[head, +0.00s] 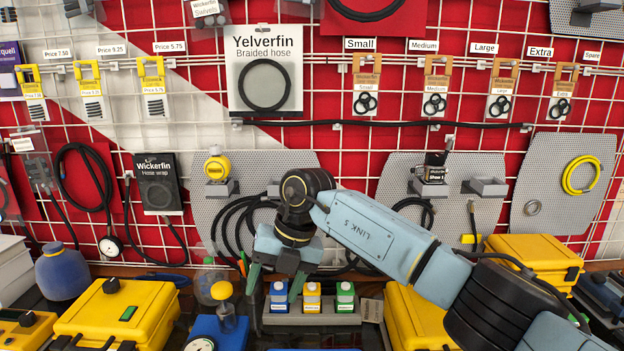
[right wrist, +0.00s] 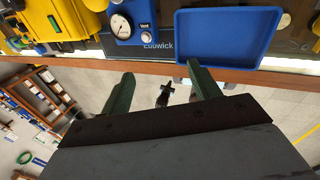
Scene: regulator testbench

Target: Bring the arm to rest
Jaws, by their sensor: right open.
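My right gripper (head: 274,288) hangs in the middle of the head view, at the end of my blue-grey arm reaching in from the right. Its two green fingers point down and stand apart, with nothing between them. In the head view it is in front of the pegboard wall and overlaps the small bottle rack (head: 312,318). In the right wrist view the gripper (right wrist: 160,78) is open and empty, its fingers toward the bench's wooden edge (right wrist: 160,68). My left gripper is in neither view.
Yellow cases stand left (head: 122,308) and right (head: 418,318) on the bench. A blue gauge unit (right wrist: 130,22) and an empty blue tray (right wrist: 228,12) lie near the bench edge. Open floor (right wrist: 250,90) and a shelf (right wrist: 42,98) show beyond it.

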